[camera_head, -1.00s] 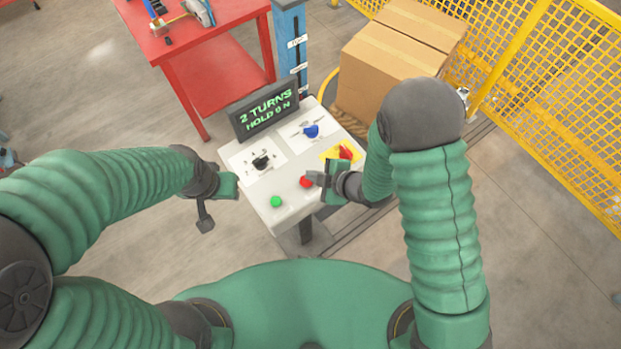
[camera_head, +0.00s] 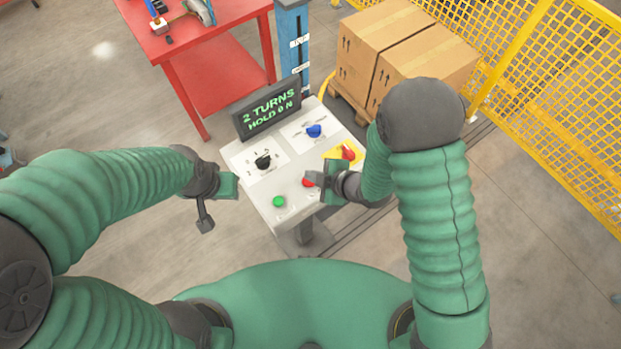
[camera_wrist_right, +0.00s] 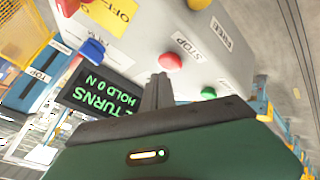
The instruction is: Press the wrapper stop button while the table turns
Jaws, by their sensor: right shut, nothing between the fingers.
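The control panel (camera_head: 290,185) stands in front of me with a red button (camera_head: 308,182) near its front edge; this button shows as a red dome in the right wrist view (camera_wrist_right: 171,61). My right gripper (camera_head: 319,179) is shut and empty, right beside the red button and partly covering it. In the wrist view its fingertips (camera_wrist_right: 158,78) are just short of the button's dome; I cannot tell whether they touch. The display (camera_head: 268,108) reads "2 TURNS" and "HOLD 0 N". My left gripper (camera_head: 228,186) hangs left of the panel, its jaws unclear. Cartons (camera_head: 425,65) stand on a pallet behind.
The panel also has a green button (camera_head: 278,201), a black knob (camera_head: 263,161), a blue knob (camera_head: 314,131) and a red mushroom button (camera_head: 347,152) on yellow. A red table (camera_head: 215,85) stands behind left, yellow mesh fencing (camera_head: 555,100) at right. Floor left is clear.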

